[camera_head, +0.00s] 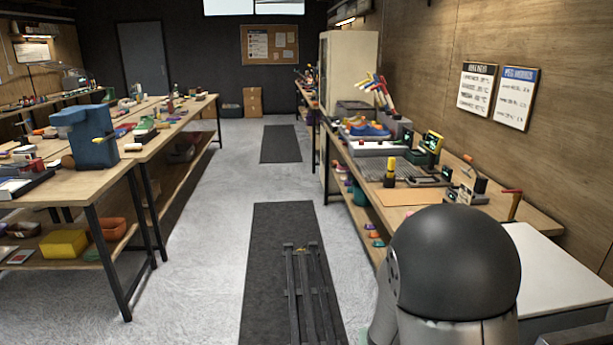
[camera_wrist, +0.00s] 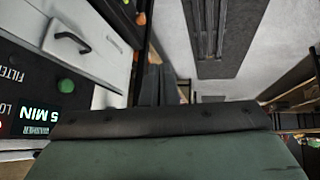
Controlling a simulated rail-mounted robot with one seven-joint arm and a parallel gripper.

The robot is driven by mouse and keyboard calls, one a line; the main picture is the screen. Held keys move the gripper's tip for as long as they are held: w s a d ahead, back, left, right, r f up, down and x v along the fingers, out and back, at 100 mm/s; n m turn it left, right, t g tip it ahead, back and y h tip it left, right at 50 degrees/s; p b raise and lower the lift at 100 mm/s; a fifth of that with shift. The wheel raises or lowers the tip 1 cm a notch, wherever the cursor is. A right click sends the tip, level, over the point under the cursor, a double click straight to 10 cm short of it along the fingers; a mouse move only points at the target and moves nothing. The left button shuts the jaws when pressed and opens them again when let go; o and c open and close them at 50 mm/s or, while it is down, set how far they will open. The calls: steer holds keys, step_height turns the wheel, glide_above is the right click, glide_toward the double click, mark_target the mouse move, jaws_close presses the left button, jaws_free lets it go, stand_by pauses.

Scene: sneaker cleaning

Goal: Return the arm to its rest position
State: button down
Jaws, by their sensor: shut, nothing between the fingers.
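My arm shows in the head view as a large dark rounded link (camera_head: 455,262) above a grey lower part, at the bottom right beside the right-hand workbench (camera_head: 545,218).
The right bench holds several tools, a tray and a brown mat (camera_head: 397,195). A left bench (camera_head: 90,185) is crowded too. The wrist view shows a lit panel (camera_wrist: 38,115) reading "5 MIN" close at left.

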steer(key=s+a+r+g+y, duration=0.1)
steer(key=s+r, duration=0.3)
steer(key=s, duration=0.4)
steer(key=s+a+r+n+g, duration=0.1)
steer(key=s+a+r+g, duration=0.1)
steer(key=s, duration=0.6)
steer(key=s+a+r+g+y, duration=0.1)
steer(key=s+a+r+g, duration=0.1)
steer(key=s+r, duration=0.5)
steer(key=shift+s+n+g+y+p, duration=0.3)
steer(key=shift+s+g, duration=0.5)
steer(key=shift+g, duration=0.1)
